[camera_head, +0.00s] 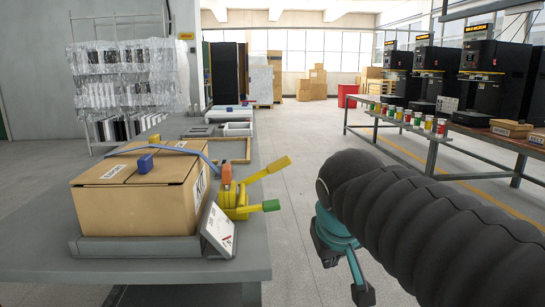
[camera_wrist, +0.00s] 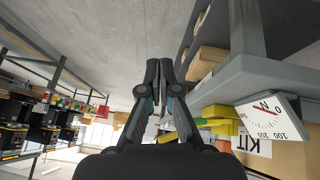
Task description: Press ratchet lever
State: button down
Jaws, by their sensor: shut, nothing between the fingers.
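The yellow ratchet (camera_head: 236,203) sits at the right side of a strapped cardboard box (camera_head: 135,205) on the bench. A yellow lever (camera_head: 268,170) slants up and right from it, and a lower handle with a green end (camera_head: 270,206) points right. An orange piece (camera_head: 226,174) is on its upper left. My gripper (camera_head: 345,272) is right of the ratchet, past the bench edge, apart from it. In the wrist view my gripper (camera_wrist: 160,68) has its fingers together and empty, with the yellow ratchet parts (camera_wrist: 215,125) to the right, partly hidden by the gripper.
A dial plate (camera_head: 218,230) stands at the bench's front right. Trays (camera_head: 238,129) lie farther back on the bench. The aisle floor (camera_head: 300,140) between the bench and the right-hand tables is clear.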

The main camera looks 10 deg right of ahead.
jog(key=w+a+r+t+h, duration=0.1)
jog(key=w+a+r, duration=0.4)
jog(key=w+r, duration=0.4)
jog(key=w+a+r+t+h, duration=0.1)
jog(key=w+a+r+h, duration=0.1)
jog(key=w+a+r, duration=0.4)
jog(key=w+r, duration=0.4)
jog(key=w, duration=0.4)
jog(key=shift+w+a+r+n+t+p, duration=0.2)
jog(key=shift+w+a+n+t+p, duration=0.1)
jog(key=shift+t+p, duration=0.1)
jog(key=shift+d, duration=0.1)
send_over(279, 159)
jog(key=s+a, duration=0.3)
notch_tip(279, 159, down, 6)
jog(key=shift+w+d+f+b, duration=0.1)
jog(key=shift+d+f+b, duration=0.15)
jog(key=shift+f, duration=0.4)
jog(key=shift+w+d+f+b, duration=0.1)
jog(key=shift+d+f+b, duration=0.15)
jog(key=shift+f, duration=0.4)
jog(key=shift+w+d+f+b, duration=0.15)
jog(key=shift+d+f, duration=0.2)
jog(key=shift+f, duration=0.3)
jog(key=shift+s, duration=0.1)
